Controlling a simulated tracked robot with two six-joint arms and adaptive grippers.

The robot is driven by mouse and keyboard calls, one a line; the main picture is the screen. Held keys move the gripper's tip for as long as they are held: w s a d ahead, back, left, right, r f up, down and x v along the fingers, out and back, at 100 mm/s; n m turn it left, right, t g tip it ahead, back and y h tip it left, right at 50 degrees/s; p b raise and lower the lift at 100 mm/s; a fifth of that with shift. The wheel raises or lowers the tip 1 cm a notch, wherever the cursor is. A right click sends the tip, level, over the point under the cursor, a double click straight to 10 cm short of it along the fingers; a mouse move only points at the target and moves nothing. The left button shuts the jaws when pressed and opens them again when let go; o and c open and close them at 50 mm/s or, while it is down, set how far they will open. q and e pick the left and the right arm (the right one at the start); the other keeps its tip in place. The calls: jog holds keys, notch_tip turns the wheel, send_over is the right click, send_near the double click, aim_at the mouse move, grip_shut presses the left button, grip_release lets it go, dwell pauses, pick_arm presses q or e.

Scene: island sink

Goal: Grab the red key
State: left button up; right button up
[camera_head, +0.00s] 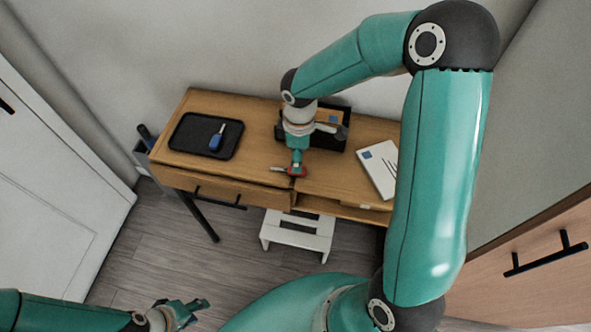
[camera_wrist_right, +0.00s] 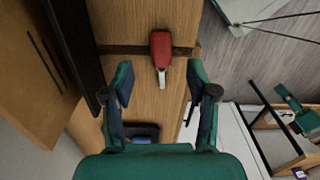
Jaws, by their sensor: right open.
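The red key (camera_head: 291,171), with a red head and a pale metal shank, lies on the wooden desk (camera_head: 255,152) near its front edge. In the right wrist view the red key (camera_wrist_right: 161,46) lies ahead of the fingertips, its shank pointing toward the gripper. My right gripper (camera_head: 297,162) is over the desk at the key, partly hiding it in the head view. In its wrist view, the right gripper (camera_wrist_right: 161,75) has its fingers spread with nothing between them. My left gripper (camera_head: 183,306) is low at the bottom left, away from the desk, with its fingers apart and empty.
A black tray (camera_head: 182,143) with a blue key (camera_head: 217,138) is on the desk's left. A dark tray (camera_head: 330,141) is behind my right wrist. A white paper or book (camera_head: 373,172) lies at right. A white stool (camera_head: 296,238) stands below the desk.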

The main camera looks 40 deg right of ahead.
aim_at(288, 170)
jog(key=shift+w+a+f+p, duration=0.1)
jog(key=shift+f+p, duration=0.15)
jog(key=shift+f, duration=1.1)
jog(key=shift+w+a+f+p, duration=0.1)
jog(key=shift+f+p, duration=0.1)
jog(key=shift+f, duration=1.15)
grip_shut()
jog(key=shift+r, duration=0.1)
